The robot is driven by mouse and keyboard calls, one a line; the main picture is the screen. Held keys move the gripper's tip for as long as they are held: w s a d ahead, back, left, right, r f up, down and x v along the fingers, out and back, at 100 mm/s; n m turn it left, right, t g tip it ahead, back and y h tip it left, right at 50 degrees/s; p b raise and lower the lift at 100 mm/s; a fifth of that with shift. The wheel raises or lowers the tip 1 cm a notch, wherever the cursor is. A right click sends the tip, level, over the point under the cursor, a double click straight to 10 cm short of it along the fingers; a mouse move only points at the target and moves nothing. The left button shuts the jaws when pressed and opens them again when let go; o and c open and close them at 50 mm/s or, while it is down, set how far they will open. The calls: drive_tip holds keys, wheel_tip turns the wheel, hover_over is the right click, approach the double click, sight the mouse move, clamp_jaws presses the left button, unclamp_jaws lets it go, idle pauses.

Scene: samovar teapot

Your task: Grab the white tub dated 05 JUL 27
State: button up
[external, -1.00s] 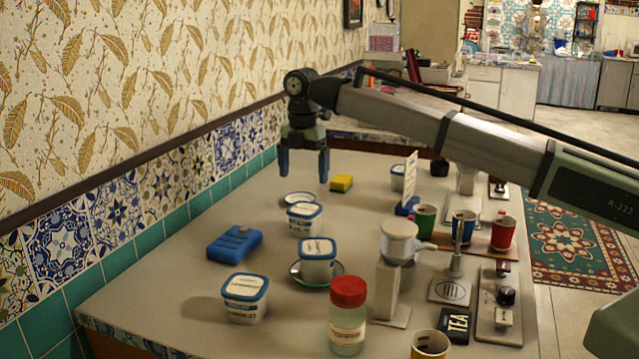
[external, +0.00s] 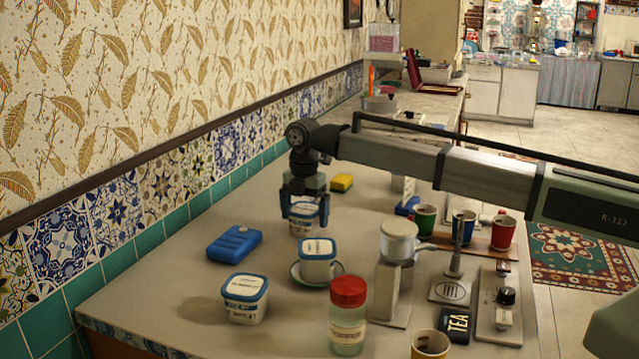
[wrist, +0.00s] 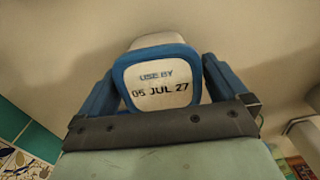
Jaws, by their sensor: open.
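The white tub (external: 303,226) with a blue-rimmed lid stands on the counter toward the back, partly hidden by my gripper. In the wrist view the lid of this tub (wrist: 160,78) reads "USE BY 05 JUL 27". My gripper (external: 305,218) is open and lowered over it, one blue finger on each side of the tub. In the wrist view my gripper (wrist: 160,85) shows the lid between its two fingers. Whether the fingers touch the tub's sides cannot be told.
A similar tub (external: 317,262) sits on a saucer (external: 338,268) in front. Another tub (external: 245,300) stands front left. A blue case (external: 234,244) lies left, a yellow sponge (external: 341,183) behind. A red-lidded jar (external: 348,315) and grinder (external: 390,275) stand to the right.

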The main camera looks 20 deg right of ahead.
drive_tip(key=shift+f, duration=0.55)
drive_tip(key=c, duration=0.9)
drive_tip(key=shift+r, duration=0.1)
drive_tip(key=shift+c, duration=0.2)
